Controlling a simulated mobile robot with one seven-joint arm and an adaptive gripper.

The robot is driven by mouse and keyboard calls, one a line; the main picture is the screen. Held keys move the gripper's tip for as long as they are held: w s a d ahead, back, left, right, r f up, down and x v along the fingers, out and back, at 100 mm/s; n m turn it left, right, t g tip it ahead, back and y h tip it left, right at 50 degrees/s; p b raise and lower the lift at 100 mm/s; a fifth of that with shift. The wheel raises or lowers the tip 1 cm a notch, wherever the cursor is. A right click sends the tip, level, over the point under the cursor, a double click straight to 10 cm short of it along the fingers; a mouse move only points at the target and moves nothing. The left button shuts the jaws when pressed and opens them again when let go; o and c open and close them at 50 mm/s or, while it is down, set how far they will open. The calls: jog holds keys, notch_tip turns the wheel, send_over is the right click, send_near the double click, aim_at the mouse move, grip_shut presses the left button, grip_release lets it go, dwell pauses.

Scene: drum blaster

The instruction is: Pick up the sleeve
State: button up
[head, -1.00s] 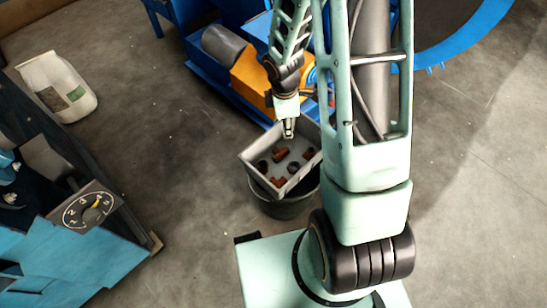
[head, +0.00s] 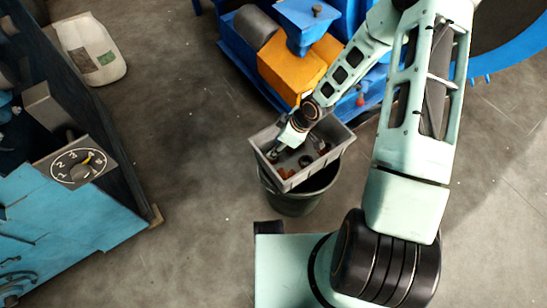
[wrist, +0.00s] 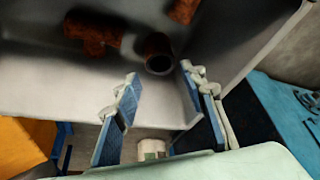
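A grey tray (head: 262,131) holds several small rusty brown parts. In the wrist view a short rusty cylinder with a dark open end (wrist: 158,54), which looks like the sleeve, lies on the tray floor near the tray wall (wrist: 232,40). My gripper (wrist: 159,76) is open, with its two blue-padded fingers apart and nothing between them. The cylinder lies just beyond the fingertips, roughly midway between them. In the head view my gripper (head: 274,154) is at the left part of the tray, reaching down inside it. The gap to the cylinder cannot be judged exactly.
A rusty tee-shaped fitting (wrist: 93,34) and another rusty part (wrist: 183,10) lie close by in the tray. The tray sits on a dark bucket (head: 292,205). A blue and orange machine (head: 290,66) stands behind; a blue cabinet with a dial (head: 78,165) is left.

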jog(key=b+x, duration=0.1)
jog(key=x, duration=0.2)
jog(key=b+x, duration=0.1)
jog(key=x, duration=0.1)
jog(key=shift+s+d+f+b, duration=0.3)
jog(key=shift+f+b, duration=0.05)
jog(key=shift+f, duration=0.15)
jog(key=shift+c, duration=0.4)
jog(key=shift+r, duration=0.1)
grip_shut()
